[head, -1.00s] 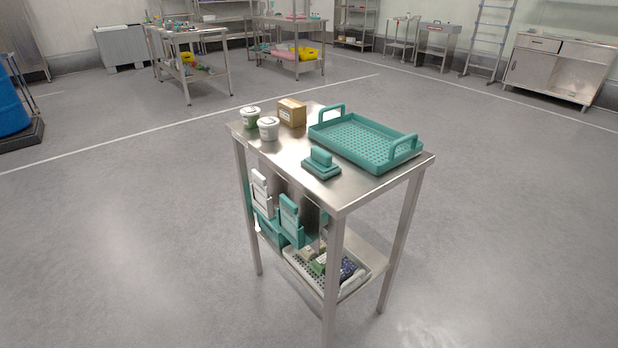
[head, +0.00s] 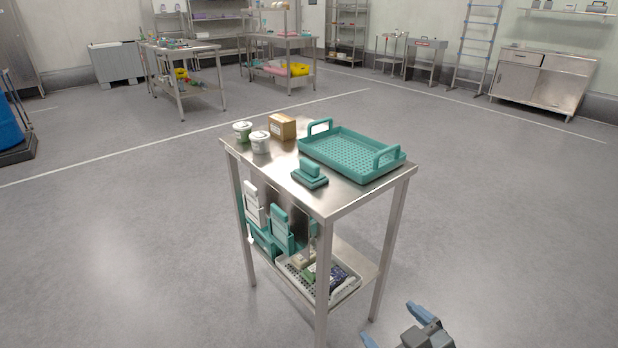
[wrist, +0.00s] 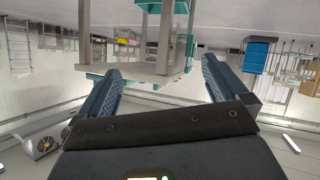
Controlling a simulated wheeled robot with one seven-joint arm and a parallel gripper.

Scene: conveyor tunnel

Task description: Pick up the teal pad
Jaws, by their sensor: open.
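The teal pad (head: 309,181) is a small dark-edged block with a raised teal grip on top. It lies flat on the steel cart's top (head: 330,203), near the front edge, just in front of the teal tray. My gripper (head: 393,326) is at the bottom right of the head view, open and empty, well apart from the pad. In the wrist view, the blue fingers of my gripper (wrist: 160,68) are spread apart with nothing between them. That view is upside down; the cart shows beyond the fingers, and I cannot make out the pad there.
A teal perforated tray (head: 389,161) with two upright handles stands behind the pad. Two white tubs (head: 260,143) and a cardboard box (head: 282,127) stand at the far left of the top. Teal holders (head: 280,229) hang at the cart's side. Floor around is clear.

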